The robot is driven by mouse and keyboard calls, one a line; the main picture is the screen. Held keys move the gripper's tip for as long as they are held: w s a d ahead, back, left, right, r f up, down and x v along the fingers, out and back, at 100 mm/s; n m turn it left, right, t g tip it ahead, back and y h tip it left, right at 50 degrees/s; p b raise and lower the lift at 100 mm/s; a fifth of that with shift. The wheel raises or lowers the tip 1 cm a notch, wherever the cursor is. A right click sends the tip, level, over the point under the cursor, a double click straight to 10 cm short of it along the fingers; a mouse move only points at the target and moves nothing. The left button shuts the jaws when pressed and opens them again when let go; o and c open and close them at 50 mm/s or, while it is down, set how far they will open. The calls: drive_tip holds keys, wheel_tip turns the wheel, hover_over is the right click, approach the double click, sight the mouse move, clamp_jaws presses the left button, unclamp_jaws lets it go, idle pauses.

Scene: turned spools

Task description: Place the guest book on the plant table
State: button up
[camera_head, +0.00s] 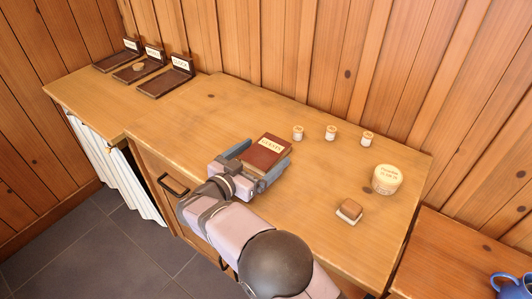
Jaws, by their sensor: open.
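The guest book (268,147) is a dark red book with a pale label, lying on the wooden counter near its middle. My gripper (264,157) is open, with one blue-grey finger on each side of the book. Whether the fingers touch the book I cannot tell. The near end of the book is partly hidden by my gripper. No surface is readably marked as the plant table; a lower wooden surface (450,262) at the right, partly out of frame, may be it.
Three dark trays with upright labelled backs (165,80) stand at the back left; the middle one holds a small round thing. A blue vessel (512,286) sits lower right.

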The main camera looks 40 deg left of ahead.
sight(261, 154)
drive_tip(key=c, duration=1.4)
drive_tip(key=shift+r, duration=0.1)
wheel_tip(261, 154, up, 10)
